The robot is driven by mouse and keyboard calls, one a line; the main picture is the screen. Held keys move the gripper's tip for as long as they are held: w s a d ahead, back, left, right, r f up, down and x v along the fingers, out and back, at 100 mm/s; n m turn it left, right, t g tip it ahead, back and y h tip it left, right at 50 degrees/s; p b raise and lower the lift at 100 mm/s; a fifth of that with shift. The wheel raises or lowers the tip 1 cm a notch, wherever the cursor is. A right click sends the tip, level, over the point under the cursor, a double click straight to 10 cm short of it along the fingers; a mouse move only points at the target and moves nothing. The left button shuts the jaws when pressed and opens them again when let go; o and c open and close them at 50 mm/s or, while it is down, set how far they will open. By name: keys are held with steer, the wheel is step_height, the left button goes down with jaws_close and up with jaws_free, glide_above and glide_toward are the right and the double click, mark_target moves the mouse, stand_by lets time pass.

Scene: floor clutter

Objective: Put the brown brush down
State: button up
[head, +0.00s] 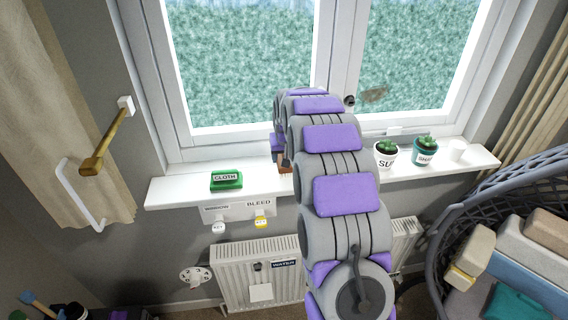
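My arm reaches up the middle of the head view to the window sill, grey with purple pads. Its far end, with my gripper (281,152), is mostly hidden behind the arm links. A small brown piece, which looks like part of the brown brush (285,169), shows just below that end, at the white window sill (180,191). I cannot tell whether it touches the sill or is held. The fingers cannot be made out.
A green box marked cloth (226,180) lies on the sill's left part. A radiator (240,270) is below. A wicker chair (450,225) with cushions is at right.

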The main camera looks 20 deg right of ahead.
steer(key=shift+d+f, duration=0.2)
steer(key=shift+f, duration=0.25)
step_height(320, 180, down, 3)
steer(key=shift+w+r, duration=0.1)
steer(key=shift+a+r, duration=0.1)
steer(key=o, duration=1.2)
steer(key=shift+c, duration=0.2)
